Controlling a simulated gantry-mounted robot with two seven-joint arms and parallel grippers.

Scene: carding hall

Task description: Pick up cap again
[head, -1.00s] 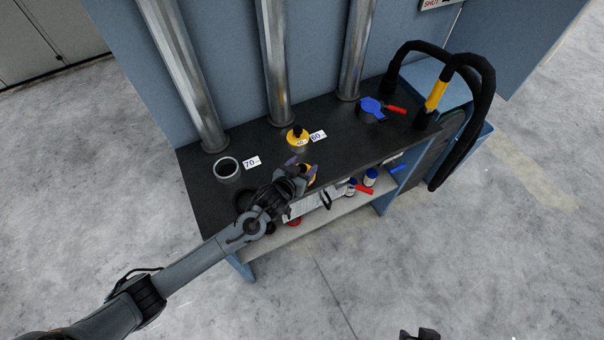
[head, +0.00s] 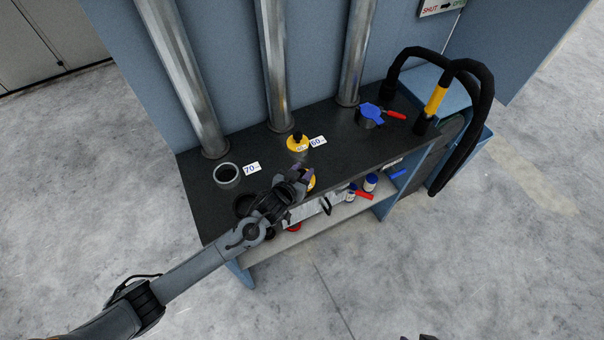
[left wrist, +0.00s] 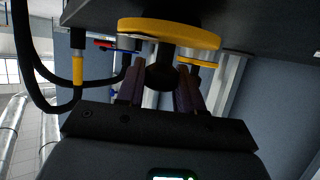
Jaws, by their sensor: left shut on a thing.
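My left gripper (head: 304,177) is at the front edge of the dark bench top (head: 340,150). It is shut on the black knob of a yellow cap (head: 312,184), which is mostly hidden by the fingers in the head view. In the left wrist view, the cap's yellow disc (left wrist: 170,32) sits beyond the fingertips, with the knob between them. Another yellow cap (head: 297,143) with a black knob sits on the port by the 60 label (head: 318,142). My right gripper (head: 428,338) shows only as a dark sliver at the bottom edge.
An open grey ring port (head: 227,174) stands by the 70 label (head: 252,168). A blue-topped clamp (head: 371,113) with a red handle is at the right. Metal pipes rise behind. Black hoses (head: 485,100) arch at the right end. Bottles (head: 370,182) stand on the lower shelf.

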